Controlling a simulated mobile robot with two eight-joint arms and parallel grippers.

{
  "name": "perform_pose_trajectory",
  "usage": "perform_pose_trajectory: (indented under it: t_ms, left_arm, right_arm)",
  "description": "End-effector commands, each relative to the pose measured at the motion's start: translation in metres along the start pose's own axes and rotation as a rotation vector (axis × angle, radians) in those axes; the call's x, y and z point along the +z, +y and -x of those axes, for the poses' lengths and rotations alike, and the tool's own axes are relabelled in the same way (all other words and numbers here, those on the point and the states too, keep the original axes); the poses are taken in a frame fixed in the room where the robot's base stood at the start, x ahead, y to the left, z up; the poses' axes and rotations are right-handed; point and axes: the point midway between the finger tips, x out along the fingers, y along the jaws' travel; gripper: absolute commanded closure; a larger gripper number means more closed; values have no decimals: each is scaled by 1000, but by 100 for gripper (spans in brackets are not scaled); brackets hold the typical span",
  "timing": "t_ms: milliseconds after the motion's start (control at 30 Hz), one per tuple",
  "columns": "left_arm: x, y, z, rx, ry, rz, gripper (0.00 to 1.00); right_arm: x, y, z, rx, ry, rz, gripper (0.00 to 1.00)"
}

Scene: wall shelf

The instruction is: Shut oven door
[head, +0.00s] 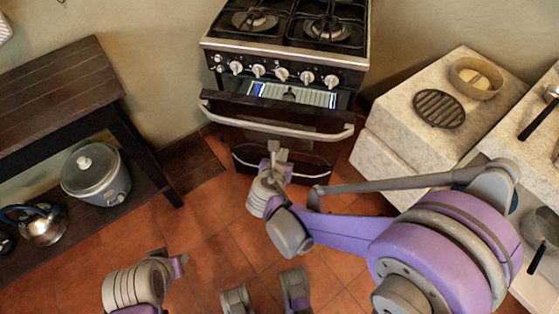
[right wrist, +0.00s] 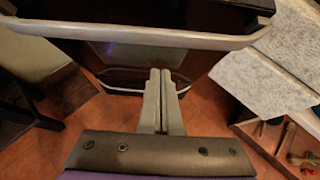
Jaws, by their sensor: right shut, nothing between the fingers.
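The oven door (head: 262,113) hangs partly open, tilted out from the stove, with a bright strip of the interior showing in the gap above it. Its pale curved handle (head: 275,127) runs across the front and also spans the top of the right wrist view (right wrist: 115,38). My right gripper (head: 278,152) is shut and empty, just below the handle in the head view. In the right wrist view its fingers (right wrist: 163,100) are together, pointing toward the oven front; contact cannot be told. My left gripper (head: 180,265) is low at left, away from the oven; its jaws are unclear.
A dark wooden bench (head: 60,85) with a rice cooker (head: 95,175) and a kettle (head: 42,223) on its lower shelf stands left. A stone counter (head: 400,120) with a round grate (head: 440,109) and a bowl (head: 478,77) is right. Tiled floor (head: 215,215) before the oven is open.

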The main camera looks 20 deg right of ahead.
Motion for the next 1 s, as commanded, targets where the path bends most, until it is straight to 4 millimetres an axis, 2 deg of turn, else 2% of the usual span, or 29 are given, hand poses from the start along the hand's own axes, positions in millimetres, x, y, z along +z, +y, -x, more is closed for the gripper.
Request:
perform_pose_trajectory:
  t_ms: [33,100,300,833,933,1000]
  left_arm:
    - [2,0,-4,0,-2,0,62]
    - [3,0,-7,0,-3,0,62]
    - [2,0,-5,0,-2,0,62]
    - [2,0,-4,0,-2,0,62]
    - [0,0,1,0,0,0,62]
    - [-3,0,8,0,3,0,62]
  right_arm:
    - [-2,-1,-13,-4,1,0,100]
    - [-1,-1,-27,-4,0,-1,100]
    - [22,0,-43,-2,0,0,100]
    - [30,0,-50,-1,4,1,100]
    - [41,0,-57,-7,28,0,100]
    - [55,-1,-66,-10,62,-1,100]
